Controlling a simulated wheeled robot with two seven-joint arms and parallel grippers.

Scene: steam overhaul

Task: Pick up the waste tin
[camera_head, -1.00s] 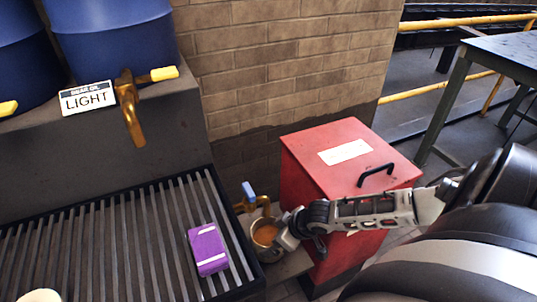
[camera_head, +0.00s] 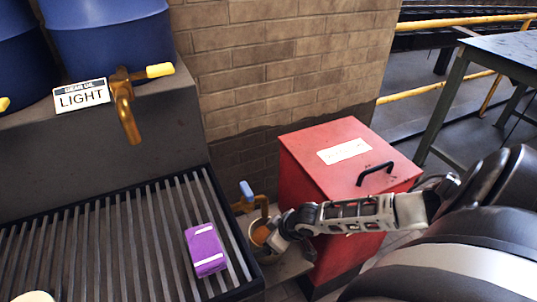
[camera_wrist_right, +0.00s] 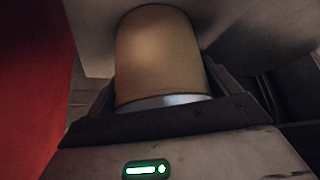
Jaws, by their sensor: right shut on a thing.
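The waste tin (camera_head: 254,233) is a small round tan tin with orange-brown contents, low between the slatted tray and the red bin. It stands under a brass tap with a blue handle. My right gripper (camera_head: 274,236) reaches it from the right and is shut on it. In the right wrist view the tan side of the tin (camera_wrist_right: 160,55) sits between the dark fingers of my right gripper (camera_wrist_right: 165,100). The tin's base is hidden in the head view, so I cannot tell whether it is lifted. My left gripper is not in view.
The red bin (camera_head: 330,160) with a black handle stands just right of the tin. The slatted tray (camera_head: 120,245) holds a purple pack (camera_head: 205,249) and a partly seen pale round thing (camera_head: 36,297). A brass tap (camera_head: 260,207) rises close behind the tin. A brick wall is behind.

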